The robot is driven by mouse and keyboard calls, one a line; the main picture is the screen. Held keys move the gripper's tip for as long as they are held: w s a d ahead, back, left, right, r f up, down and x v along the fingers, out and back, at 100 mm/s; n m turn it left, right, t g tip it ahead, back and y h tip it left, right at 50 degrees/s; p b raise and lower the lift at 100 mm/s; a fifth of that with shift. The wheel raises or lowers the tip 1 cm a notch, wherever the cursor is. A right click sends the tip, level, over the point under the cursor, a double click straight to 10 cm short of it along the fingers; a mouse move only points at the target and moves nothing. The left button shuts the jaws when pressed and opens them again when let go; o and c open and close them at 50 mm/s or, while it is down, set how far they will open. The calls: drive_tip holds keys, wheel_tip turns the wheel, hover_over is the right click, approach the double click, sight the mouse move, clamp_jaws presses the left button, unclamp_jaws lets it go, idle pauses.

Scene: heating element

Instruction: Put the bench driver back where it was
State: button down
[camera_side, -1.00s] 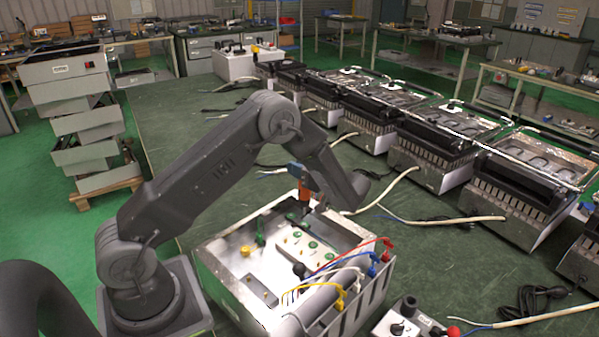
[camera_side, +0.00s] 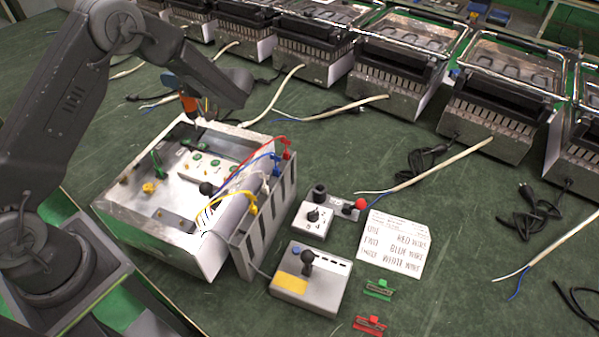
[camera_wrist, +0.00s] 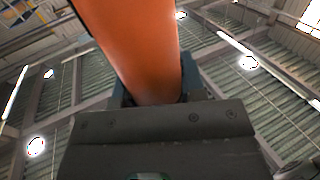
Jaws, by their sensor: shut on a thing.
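The bench driver (camera_side: 189,104) has an orange handle and a thin dark shaft pointing down. My gripper (camera_side: 186,95) is shut on its handle. In the side view it shows over the far part of an open metal box (camera_side: 120,205); whether its tip touches anything is hard to tell. The handle's lower end is hidden behind that body.
The box holds a white block with green-topped terminals (camera_side: 207,168), a yellow knob (camera_side: 149,187) and coloured wires (camera_side: 252,165). A joystick box (camera_side: 310,285), a switch box (camera_side: 313,222), a printed sheet (camera_side: 393,243) and green and red clips lie right. Heater units line the back.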

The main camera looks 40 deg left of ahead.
wheel_tip(320, 180, up, 4)
drive_tip(key=shift+w+d+r, duration=0.15)
drive_tip(key=shift+r, duration=0.05)
drive_tip(key=w+d+m+t+h, duration=0.1)
drive_tip(key=w+d+m+t, duration=0.5)
drive_tip(key=d, duration=0.5)
drive_tip(key=w+d+m+t+h, duration=0.25)
drive_tip(key=w+d+t, duration=0.35)
drive_tip(key=d, duration=0.5)
drive_tip(key=w+d+m+t, duration=0.45)
drive_tip(key=d+t, duration=0.35)
drive_tip(key=d, duration=0.2)
wheel_tip(320, 180, down, 24)
drive_tip(key=shift+s+d+f, duration=0.25)
drive_tip(key=shift+s+d, duration=0.05)
drive_tip(key=shift+f, duration=0.35)
drive_tip(key=c, duration=0.7)
unclamp_jaws()
drive_tip(key=shift+f, duration=0.1)
